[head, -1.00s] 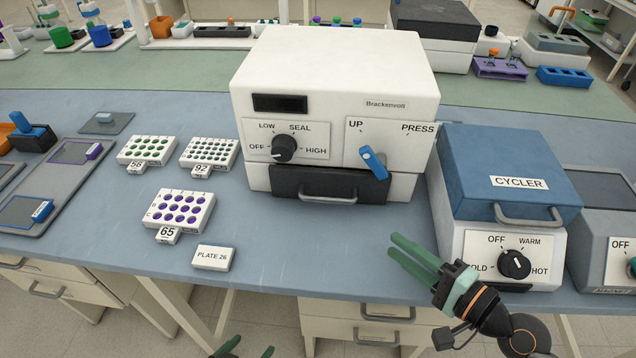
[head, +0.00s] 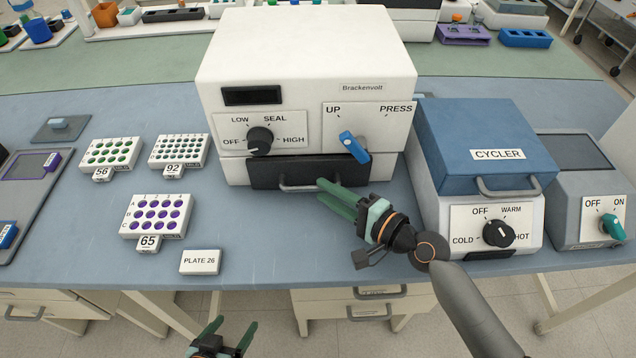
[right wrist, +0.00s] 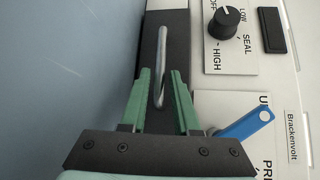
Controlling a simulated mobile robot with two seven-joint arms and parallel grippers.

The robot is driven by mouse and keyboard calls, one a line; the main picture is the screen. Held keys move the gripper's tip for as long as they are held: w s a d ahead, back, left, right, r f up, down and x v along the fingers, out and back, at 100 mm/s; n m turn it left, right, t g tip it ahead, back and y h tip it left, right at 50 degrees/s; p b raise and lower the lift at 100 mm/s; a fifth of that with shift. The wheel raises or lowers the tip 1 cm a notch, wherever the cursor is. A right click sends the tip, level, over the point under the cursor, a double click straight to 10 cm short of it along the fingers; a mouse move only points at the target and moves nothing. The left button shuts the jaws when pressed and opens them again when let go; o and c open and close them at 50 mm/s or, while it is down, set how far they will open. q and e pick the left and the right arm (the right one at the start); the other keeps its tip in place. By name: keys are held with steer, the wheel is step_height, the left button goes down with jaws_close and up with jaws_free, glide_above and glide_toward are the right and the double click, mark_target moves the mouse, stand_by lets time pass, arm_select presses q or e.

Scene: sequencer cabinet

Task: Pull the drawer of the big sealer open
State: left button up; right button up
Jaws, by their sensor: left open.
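The big sealer (head: 300,50) is a white box labelled Brackenvolt. Its black drawer front (head: 264,174) sits low on the sealer and looks closed, with a grey bar handle (head: 296,189). My right gripper (head: 324,190) is open at the right end of the handle in the head view. In the right wrist view the handle (right wrist: 161,60) runs lengthwise between the two green fingertips, with gaps on both sides. Contact cannot be told. My left gripper (head: 236,323) is open and empty at the bottom of the head view, in front of the bench.
The blue-lidded cycler (head: 490,140) stands close to the right of the sealer. The sealer's blue lever (head: 354,147) juts out above the drawer's right end. Plate 65 (head: 157,215), other well plates and the Plate 26 block (head: 200,262) lie to the left. Bench before the drawer is clear.

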mark_target(319, 188)
steer(key=shift+x, duration=1.55)
jaws_close()
